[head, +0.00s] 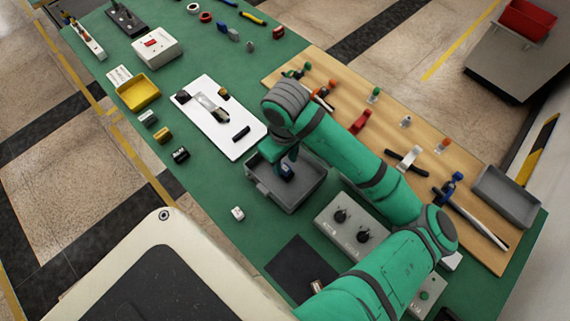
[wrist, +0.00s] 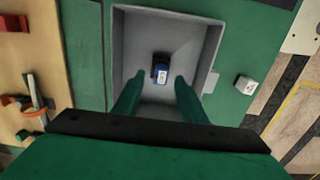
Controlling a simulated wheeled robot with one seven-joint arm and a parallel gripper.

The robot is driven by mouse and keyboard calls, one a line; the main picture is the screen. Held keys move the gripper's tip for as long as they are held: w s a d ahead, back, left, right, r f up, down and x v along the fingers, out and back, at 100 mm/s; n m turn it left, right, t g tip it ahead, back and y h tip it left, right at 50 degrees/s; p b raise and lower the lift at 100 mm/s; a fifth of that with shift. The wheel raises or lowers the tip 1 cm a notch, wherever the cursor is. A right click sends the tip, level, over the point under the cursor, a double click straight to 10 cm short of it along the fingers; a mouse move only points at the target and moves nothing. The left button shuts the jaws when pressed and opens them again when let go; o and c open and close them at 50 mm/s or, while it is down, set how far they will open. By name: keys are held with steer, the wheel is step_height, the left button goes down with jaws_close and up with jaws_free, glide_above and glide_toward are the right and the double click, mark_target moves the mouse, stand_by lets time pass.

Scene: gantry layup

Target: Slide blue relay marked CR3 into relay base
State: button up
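A blue relay (wrist: 161,74) with a white label and a dark end lies in a grey bin (wrist: 203,57); its marking is too small to read. In the head view the relay (head: 287,171) shows as a dark blue spot beneath my arm in the grey bin (head: 265,187). My gripper (wrist: 156,84) is open and points down into the bin. Its two fingers are spread, with the relay just ahead between the tips and nothing held. A white panel (head: 213,131) carries a metal rail and several dark blocks; I cannot tell which one is the relay base.
Left of the bin stand a yellow bin (head: 138,92) and several small blocks. A white block (head: 238,213) lies near the bin. A grey control box (head: 352,228) and a wooden board (head: 420,140) with tools are to the right. Green table around the white block is clear.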

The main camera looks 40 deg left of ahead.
mark_target(285, 166)
step_height(285, 166, up, 7)
steer(key=shift+r, duration=0.2)
stand_by(0.3)
